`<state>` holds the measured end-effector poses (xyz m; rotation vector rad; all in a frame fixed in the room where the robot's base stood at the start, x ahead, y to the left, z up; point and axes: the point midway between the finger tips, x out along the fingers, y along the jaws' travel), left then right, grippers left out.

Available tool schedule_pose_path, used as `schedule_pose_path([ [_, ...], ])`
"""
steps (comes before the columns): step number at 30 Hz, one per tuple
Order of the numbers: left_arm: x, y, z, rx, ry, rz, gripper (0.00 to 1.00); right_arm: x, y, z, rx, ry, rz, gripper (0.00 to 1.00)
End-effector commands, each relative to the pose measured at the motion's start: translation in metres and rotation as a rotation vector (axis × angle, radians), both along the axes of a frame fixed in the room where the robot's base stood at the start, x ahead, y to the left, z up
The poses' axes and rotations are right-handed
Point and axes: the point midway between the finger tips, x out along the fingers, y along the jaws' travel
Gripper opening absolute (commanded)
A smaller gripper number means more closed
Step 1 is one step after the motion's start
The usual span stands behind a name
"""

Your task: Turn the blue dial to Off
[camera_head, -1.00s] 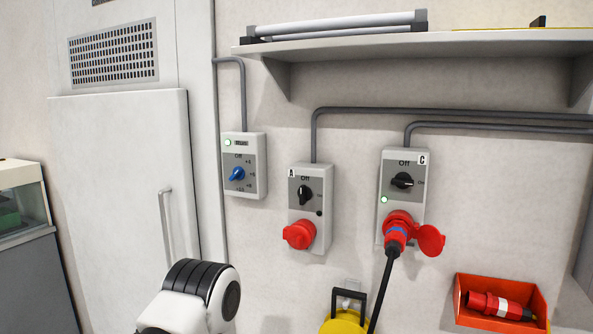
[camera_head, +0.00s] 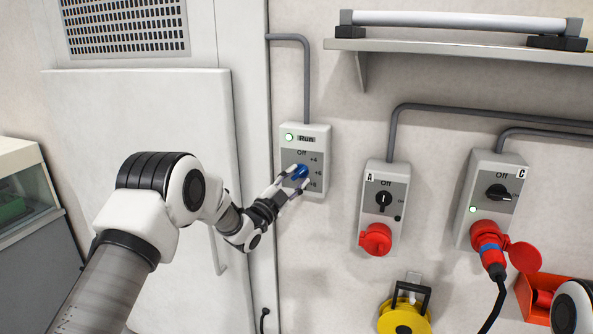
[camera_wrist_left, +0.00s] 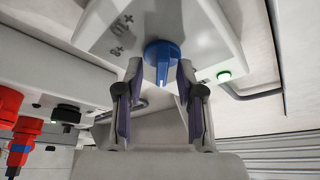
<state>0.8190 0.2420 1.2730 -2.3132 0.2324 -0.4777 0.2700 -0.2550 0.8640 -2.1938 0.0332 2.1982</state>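The blue dial (camera_head: 301,171) is on a grey wall box (camera_head: 318,132) with Off at its upper left and +4, +6 and +8 down its right. The box's display reads Run and its lamp is green. My left gripper (camera_head: 296,184) is at the dial, with its fingers apart on either side. In the left wrist view, the dial (camera_wrist_left: 161,55) sits between the fingertips (camera_wrist_left: 161,72). Contact is hard to tell. A white mark shows on its near edge; which label it points at is unclear. My right gripper is out of view.
Switch box A (camera_head: 369,205) and switch box C (camera_head: 484,170) are to the right, C with a red plug (camera_head: 491,256) in it. A shelf (camera_head: 480,57) is above them. A white cabinet door (camera_head: 130,110) is on the left. A yellow reel (camera_head: 402,318) is below.

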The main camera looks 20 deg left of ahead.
Motion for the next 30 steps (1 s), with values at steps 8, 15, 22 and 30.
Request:
schedule_pose_path([
  [8, 0.006, -0.002, 0.0, -0.003, 0.002, 0.001, 0.38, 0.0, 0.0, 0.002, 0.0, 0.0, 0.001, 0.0],
  [15, 0.005, -0.002, 0.0, -0.003, 0.002, 0.001, 0.0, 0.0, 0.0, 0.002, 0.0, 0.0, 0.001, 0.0],
  [22, 0.005, -0.002, -0.001, -0.01, 0.003, 0.001, 0.0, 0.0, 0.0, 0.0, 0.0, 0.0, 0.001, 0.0],
  [30, 0.005, -0.003, -0.005, -0.096, 0.004, -0.001, 0.0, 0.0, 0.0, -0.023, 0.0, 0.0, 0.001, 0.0],
])
